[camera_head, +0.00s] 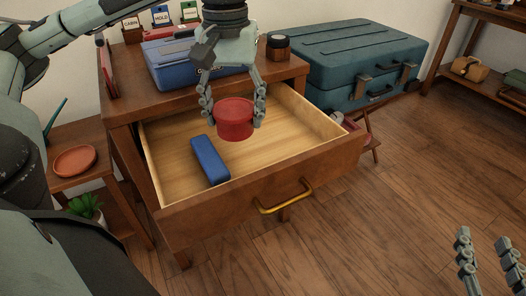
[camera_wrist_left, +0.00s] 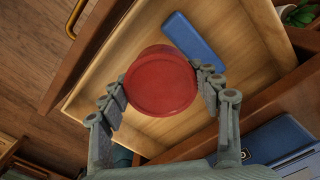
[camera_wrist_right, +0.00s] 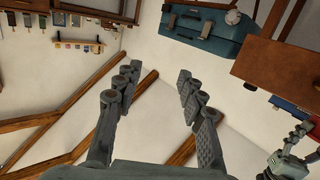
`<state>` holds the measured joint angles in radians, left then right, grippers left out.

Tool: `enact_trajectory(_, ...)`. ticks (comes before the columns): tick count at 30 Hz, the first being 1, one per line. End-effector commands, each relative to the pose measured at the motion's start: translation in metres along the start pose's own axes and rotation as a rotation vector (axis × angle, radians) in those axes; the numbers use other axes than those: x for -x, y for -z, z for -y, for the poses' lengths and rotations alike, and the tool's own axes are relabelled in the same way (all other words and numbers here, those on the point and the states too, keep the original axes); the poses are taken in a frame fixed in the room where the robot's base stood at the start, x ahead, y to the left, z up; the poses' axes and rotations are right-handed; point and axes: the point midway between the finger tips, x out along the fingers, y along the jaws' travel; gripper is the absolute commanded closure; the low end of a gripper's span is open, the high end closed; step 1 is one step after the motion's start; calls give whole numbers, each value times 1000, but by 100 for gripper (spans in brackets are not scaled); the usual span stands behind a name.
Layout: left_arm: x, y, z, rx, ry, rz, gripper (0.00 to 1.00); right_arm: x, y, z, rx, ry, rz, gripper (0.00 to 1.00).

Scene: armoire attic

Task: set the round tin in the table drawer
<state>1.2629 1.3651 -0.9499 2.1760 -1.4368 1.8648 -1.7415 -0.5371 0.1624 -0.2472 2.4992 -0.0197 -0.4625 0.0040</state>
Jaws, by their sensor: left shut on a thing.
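The round tin (camera_head: 234,118) is red. My left gripper (camera_head: 233,116) is shut on it and holds it over the open table drawer (camera_head: 304,112). The tin also shows between the fingers in the left wrist view (camera_wrist_left: 161,82). Whether the tin touches the drawer floor I cannot tell. The drawer is pulled well out, with a brass handle (camera_head: 285,197) on its front. A blue box (camera_head: 209,160) lies in the drawer, just left of the tin in the head view. My right gripper (camera_head: 488,268) is open and empty, away from the table at the lower right.
A blue case (camera_head: 180,72) and small card holders stand on the tabletop (camera_head: 122,96), with a dark round object (camera_head: 278,46) at its right. A teal suitcase (camera_head: 345,52) stands right of the table. A side stand (camera_head: 100,172) with an orange dish (camera_head: 75,160) is at left.

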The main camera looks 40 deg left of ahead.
Motion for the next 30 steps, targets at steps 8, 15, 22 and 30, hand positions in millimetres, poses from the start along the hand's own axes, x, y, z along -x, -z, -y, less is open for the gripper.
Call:
enact_trajectory(8,-31,36,-35,1,0,2,68,0,6,2,-4,4,-26,60)
enact_trajectory(15,-60,72,-69,2,0,1,68,0,13,5,-9,10,-59,60)
enact_trajectory(22,-71,83,-79,1,0,0,68,1,17,6,-11,13,-78,60)
enact_trajectory(30,-107,83,-78,3,2,1,68,2,35,15,-26,29,-167,60)
